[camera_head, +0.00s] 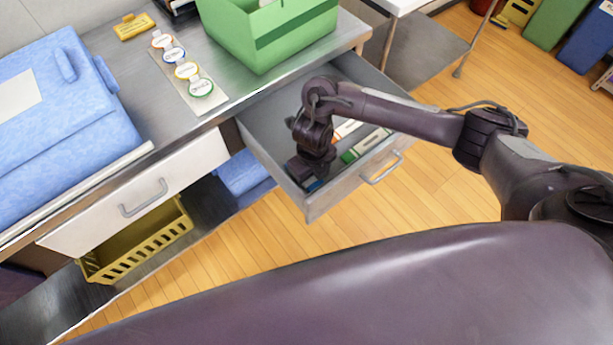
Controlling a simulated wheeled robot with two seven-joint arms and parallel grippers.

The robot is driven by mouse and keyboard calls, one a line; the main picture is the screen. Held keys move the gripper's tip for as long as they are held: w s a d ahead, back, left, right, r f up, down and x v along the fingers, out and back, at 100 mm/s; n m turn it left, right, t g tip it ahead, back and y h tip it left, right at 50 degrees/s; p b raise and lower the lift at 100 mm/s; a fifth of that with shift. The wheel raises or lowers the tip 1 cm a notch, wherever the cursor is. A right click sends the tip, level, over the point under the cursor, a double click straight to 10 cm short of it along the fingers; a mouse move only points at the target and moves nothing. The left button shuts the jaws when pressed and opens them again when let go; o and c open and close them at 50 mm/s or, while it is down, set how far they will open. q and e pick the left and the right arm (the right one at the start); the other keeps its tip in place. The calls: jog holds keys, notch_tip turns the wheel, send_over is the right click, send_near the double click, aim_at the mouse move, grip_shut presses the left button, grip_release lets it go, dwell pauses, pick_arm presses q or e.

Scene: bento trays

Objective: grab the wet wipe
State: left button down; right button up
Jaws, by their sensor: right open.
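The open drawer (262,130) holds a few small packets that look like wet wipes. A white packet with orange (346,129) lies behind my gripper and is partly covered by it. A white and green packet (366,145) lies to the right, toward the drawer front. A blue item (314,185), perhaps another packet, shows only as a small part beneath my right gripper. My right gripper (308,173) points down into the drawer near its front left corner. It is open and above or around the blue item; I cannot tell which. My left gripper is out of view.
A green bin (265,30) stands on the counter (110,45) above the drawer. Blue folded cloth (55,130) covers the left side, with a strip of round labels (187,72) beside it. A yellow basket (140,243) sits below.

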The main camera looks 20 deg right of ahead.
jog(key=shift+f, duration=0.25)
jog(key=c, duration=1)
jog(key=shift+r, duration=0.1)
jog(key=shift+c, duration=0.2)
